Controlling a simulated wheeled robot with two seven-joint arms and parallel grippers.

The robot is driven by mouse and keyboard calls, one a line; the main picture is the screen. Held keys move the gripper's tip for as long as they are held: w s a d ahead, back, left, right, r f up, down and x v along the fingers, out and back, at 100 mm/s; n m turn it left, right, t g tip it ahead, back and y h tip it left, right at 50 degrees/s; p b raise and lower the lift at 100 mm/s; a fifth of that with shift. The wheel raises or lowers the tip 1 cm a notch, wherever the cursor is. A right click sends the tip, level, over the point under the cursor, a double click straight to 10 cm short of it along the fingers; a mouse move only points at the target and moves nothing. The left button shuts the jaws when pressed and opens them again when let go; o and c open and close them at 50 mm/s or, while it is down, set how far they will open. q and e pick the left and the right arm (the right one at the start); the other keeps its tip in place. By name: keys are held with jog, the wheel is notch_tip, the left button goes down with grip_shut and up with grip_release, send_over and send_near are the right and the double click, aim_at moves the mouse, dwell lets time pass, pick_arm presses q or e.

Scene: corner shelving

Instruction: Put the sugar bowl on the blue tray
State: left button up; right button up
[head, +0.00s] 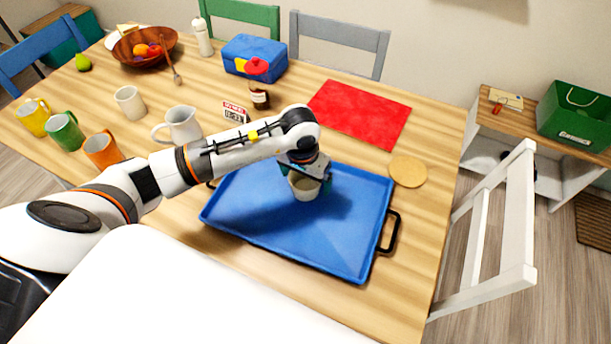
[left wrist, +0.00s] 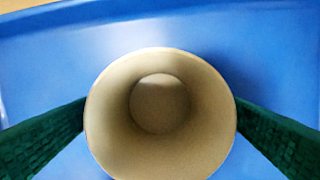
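The sugar bowl, a small cream round vessel (head: 304,190), is at the middle of the blue tray (head: 260,228) in the head view. My left gripper (head: 305,176) reaches down from above, with its fingers on either side of the bowl. In the left wrist view the bowl (left wrist: 160,145) is seen from above, open and empty-looking, with green finger pads touching both sides. The tray (left wrist: 50,60) shows behind it. I cannot tell whether the bowl's base touches the tray. My right gripper is not in view.
A white jug (head: 183,126) stands left of the tray and a red mat (head: 360,113) lies behind it. A round coaster (head: 408,171) is at its right. Several mugs, including an orange one (head: 102,150), stand left. The rest of the tray is clear.

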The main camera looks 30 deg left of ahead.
pick_arm(q)
jog(key=shift+r+p, duration=0.3)
notch_tip(320, 180, up, 12)
jog(key=s+b, duration=0.1)
jog(key=b, duration=0.1)
jog(key=shift+s+f, duration=0.2)
jog(key=shift+s, duration=0.05)
dwell(0.3)
